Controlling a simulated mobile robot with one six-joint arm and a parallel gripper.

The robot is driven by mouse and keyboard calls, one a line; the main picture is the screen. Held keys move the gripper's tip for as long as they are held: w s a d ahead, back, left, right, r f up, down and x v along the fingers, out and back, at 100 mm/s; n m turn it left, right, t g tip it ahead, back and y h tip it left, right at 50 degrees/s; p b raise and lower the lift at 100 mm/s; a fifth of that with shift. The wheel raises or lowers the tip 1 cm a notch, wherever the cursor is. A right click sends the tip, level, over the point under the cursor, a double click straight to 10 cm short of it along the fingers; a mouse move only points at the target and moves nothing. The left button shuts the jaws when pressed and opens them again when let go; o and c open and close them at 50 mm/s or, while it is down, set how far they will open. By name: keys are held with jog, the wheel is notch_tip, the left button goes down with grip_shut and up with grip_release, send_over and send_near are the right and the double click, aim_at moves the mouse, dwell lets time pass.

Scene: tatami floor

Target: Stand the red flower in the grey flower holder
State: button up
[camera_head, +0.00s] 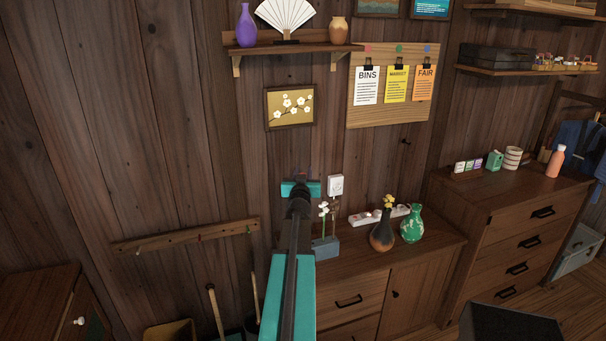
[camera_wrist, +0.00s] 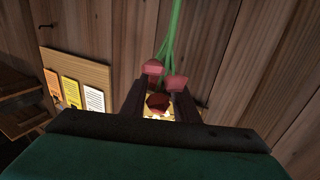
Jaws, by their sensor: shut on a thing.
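My gripper (camera_head: 300,188) is in front of the wall in the head view, above and left of the grey flower holder. The dark red head shows between the fingers, and the stem runs away past the tips to the top of the picture. In the head view my arm hides most of the flower. The grey flower holder (camera_head: 326,248) stands on the low cabinet, partly behind my arm, with white flowers (camera_head: 323,208) upright in it.
A dark vase (camera_head: 382,236) with a yellow flower and a green patterned vase (camera_head: 412,226) stand right of the holder on the cabinet (camera_head: 440,241). A white power strip (camera_head: 364,217) lies behind them. A wall socket (camera_head: 336,186) is close to the gripper's right.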

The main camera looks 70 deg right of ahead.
jog(key=shift+f+b, duration=3)
jog(key=shift+b, duration=0.1)
jog(key=shift+a, duration=0.1)
